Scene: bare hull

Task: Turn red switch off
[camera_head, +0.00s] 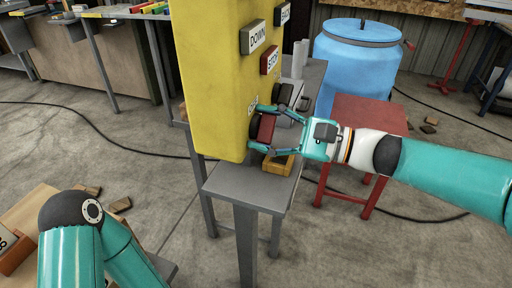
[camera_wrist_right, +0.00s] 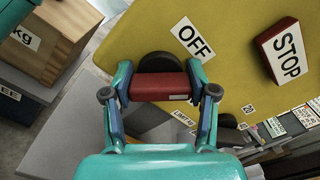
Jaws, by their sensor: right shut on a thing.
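The red switch (camera_head: 266,129) sits low on the side of a yellow control box (camera_head: 213,70). My right gripper (camera_head: 263,132) is shut on the red switch. In the right wrist view the red switch (camera_wrist_right: 160,87) lies between the two fingers, with a round dark base (camera_wrist_right: 158,62) behind it. My left gripper is out of view; only part of my left arm shows at the lower left.
The box also carries a red STOP button (camera_head: 270,60) and a DOWN button (camera_head: 254,36). It stands at a grey metal table (camera_head: 245,185). A red stool (camera_head: 370,115) and a blue barrel (camera_head: 355,65) are behind my right arm. A cable crosses the floor.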

